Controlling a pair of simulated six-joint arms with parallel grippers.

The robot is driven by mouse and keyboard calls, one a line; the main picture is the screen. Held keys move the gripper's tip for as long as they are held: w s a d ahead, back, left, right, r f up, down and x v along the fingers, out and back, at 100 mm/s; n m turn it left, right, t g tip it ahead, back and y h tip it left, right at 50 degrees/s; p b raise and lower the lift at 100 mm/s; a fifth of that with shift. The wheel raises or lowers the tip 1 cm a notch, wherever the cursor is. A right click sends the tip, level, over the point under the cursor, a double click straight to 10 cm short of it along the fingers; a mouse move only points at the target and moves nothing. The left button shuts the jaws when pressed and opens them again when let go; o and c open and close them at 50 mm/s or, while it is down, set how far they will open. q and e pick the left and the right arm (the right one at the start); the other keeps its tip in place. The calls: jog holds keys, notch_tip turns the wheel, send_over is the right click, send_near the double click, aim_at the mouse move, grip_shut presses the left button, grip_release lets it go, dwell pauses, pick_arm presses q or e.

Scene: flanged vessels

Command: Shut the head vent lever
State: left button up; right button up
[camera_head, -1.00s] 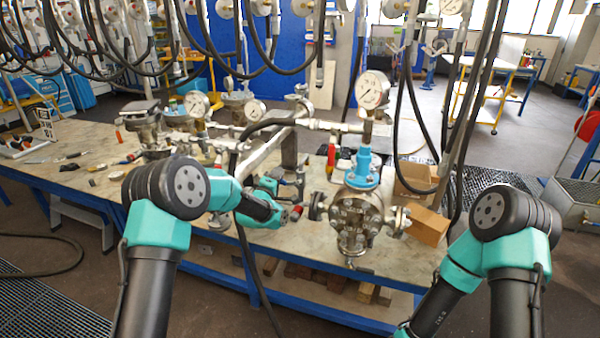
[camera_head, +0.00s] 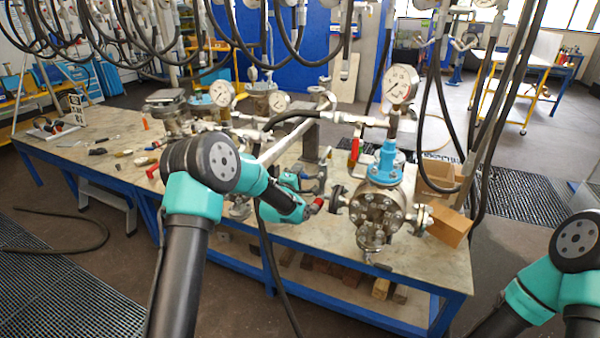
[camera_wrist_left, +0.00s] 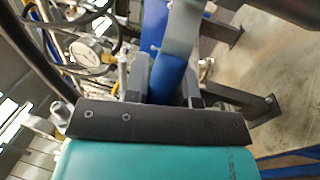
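The flanged vessel (camera_head: 378,212) with a blue neck (camera_head: 387,160) stands on the workbench in the head view. A red lever handle (camera_head: 353,150) hangs steeply below the pipework, left of the blue neck; I take it for the vent lever, but its valve is too small to read. My left gripper (camera_head: 318,181) is left of the vessel and below the red handle, apart from it. My right gripper is out of view.
A pressure gauge (camera_head: 400,84) rises above the vessel on the pipework. Black hoses hang near the vessel's right side. A cardboard box (camera_head: 450,226) sits right of it. More vessels and gauges crowd the bench (camera_head: 110,160) at the left. The bench's front right is bare.

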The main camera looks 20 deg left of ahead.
pick_arm(q)
jog(key=o, duration=0.4)
jog(key=shift+s, duration=0.15)
jog(key=v, duration=1.7)
jog(key=shift+f, duration=0.1)
jog(key=s+d+f+m+g, duration=0.1)
jog(key=s+f+m+g, duration=0.35)
jog(key=f, duration=0.55)
jog(key=s+d+f+m+g, duration=0.25)
jog(key=s+f+g, duration=0.25)
jog(key=f, duration=0.5)
jog(key=s+d+f+m+g, duration=0.1)
jog(key=s+f+m+g, duration=0.3)
jog(key=s, duration=0.5)
jog(key=s+d+f+m+g+h, duration=0.1)
jog(key=s+f+m+g, duration=0.3)
jog(key=s, duration=0.5)
jog(key=shift+s+f+g+h, duration=0.3)
jog(key=shift+s+f+g, duration=0.1)
jog(key=shift+f+g, duration=0.5)
